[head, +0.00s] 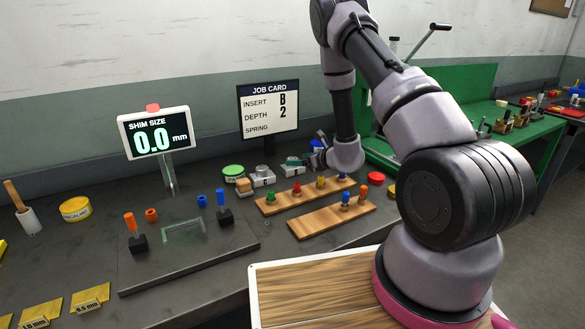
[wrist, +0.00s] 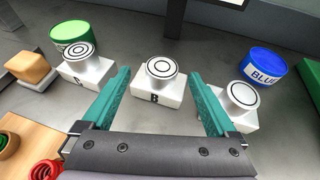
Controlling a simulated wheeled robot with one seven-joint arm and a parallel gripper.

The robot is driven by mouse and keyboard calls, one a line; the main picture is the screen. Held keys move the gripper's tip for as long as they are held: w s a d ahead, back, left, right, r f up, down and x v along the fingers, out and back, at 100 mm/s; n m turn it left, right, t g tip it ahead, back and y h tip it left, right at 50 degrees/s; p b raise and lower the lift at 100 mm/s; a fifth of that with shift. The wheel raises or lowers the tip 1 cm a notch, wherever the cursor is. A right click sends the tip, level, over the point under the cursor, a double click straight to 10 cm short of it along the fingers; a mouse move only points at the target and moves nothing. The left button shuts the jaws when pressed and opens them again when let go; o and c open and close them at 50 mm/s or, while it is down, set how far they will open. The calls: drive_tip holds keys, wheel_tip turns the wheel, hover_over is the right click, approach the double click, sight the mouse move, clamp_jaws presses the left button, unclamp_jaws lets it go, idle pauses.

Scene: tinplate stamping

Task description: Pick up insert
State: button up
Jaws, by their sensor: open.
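The job card (head: 268,105) reads insert B, depth 2. In the wrist view insert B (wrist: 158,97) is a white block lettered B with a round silver top marked with rings. It stands upright in the middle of a row of three. My gripper (wrist: 158,78) is open and empty, with one teal finger at each side of insert B in the picture. I cannot tell whether the fingers are level with the block. In the head view my wrist hides part of the row.
Similar inserts stand left (wrist: 85,68) and right (wrist: 240,105), the right one close behind a finger. A green can (wrist: 75,35), a blue can (wrist: 265,68) and a tan block (wrist: 28,68) are nearby. Wooden racks with coloured pegs (head: 305,192) lie in front of the row.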

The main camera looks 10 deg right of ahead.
drive_tip(key=x, duration=0.8)
drive_tip(key=shift+w+d+f, duration=0.1)
drive_tip(key=shift+d+f, duration=0.05)
clamp_jaws()
